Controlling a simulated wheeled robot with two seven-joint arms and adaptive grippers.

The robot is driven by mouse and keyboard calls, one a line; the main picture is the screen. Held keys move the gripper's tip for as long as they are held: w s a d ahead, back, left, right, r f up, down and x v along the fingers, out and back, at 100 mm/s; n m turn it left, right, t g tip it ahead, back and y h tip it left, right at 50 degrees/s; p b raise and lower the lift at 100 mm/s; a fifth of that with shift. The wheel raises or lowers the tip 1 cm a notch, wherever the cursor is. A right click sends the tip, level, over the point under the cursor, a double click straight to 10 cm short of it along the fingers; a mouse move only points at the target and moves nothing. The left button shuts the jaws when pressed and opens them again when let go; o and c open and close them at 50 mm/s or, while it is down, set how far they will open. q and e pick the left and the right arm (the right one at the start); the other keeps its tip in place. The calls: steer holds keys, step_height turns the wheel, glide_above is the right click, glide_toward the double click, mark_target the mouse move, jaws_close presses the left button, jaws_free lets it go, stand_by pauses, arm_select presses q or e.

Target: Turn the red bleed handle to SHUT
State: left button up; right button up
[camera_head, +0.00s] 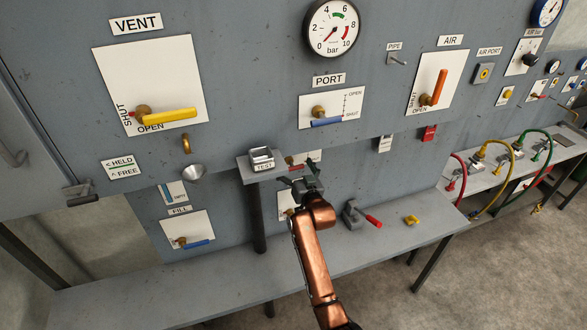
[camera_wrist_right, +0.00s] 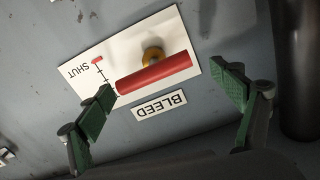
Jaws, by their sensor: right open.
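The red bleed handle (camera_wrist_right: 155,73) shows in the right wrist view as a red bar on a brass hub (camera_wrist_right: 152,54), in front of a white plate (camera_wrist_right: 117,56). The picture is upside down there, with the BLEED label (camera_wrist_right: 159,105) below the plate. The bar's left end points below the SHUT word (camera_wrist_right: 79,69) and its red mark, apart from them. My right gripper (camera_wrist_right: 171,82) is open, with green-padded fingers on either side of the bar; contact cannot be told. In the head view the right gripper (camera_head: 305,184) is at the panel and hides much there. My left gripper is out of view.
The TEST shelf (camera_head: 245,174) with a small tray stands left of my right gripper; a dark post (camera_wrist_right: 298,70) is close at right in the wrist view. The bench (camera_head: 190,285) below holds a red-handled tool (camera_head: 358,216) and a yellow piece (camera_head: 411,220).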

mark_target(293, 166)
step_height(293, 166, up, 8)
steer(key=shift+r, duration=0.1)
stand_by(0.4)
